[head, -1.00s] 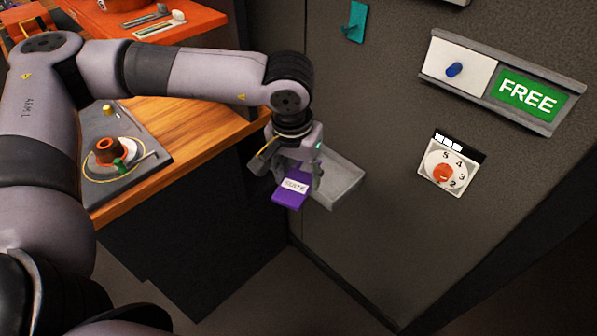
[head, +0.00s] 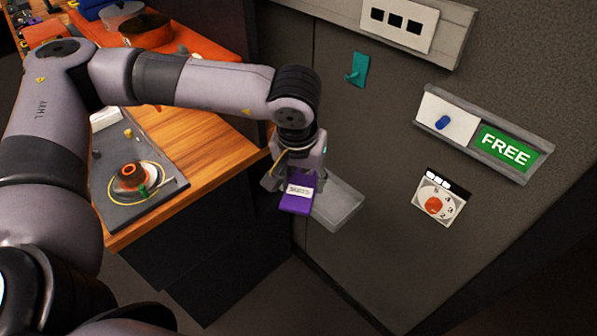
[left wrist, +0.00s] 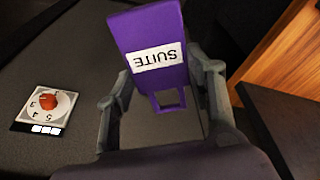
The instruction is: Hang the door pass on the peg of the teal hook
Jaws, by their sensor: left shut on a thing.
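The door pass (head: 297,198) is a purple card with a white label reading SUITE. My left gripper (head: 293,180) is shut on it and holds it in front of a grey tray on the wall. In the left wrist view the door pass (left wrist: 155,45) lies between the fingers of my left gripper (left wrist: 165,105), with its rectangular slot at the near end. The teal hook (head: 357,69) is on the dark wall, above and right of the gripper, with its peg sticking out to the lower left. My right gripper is out of view.
A grey tray (head: 338,207) is on the wall just right of the pass. A dial (head: 438,199), a FREE sign panel (head: 505,148) and a switch plate (head: 399,22) are also on the wall.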

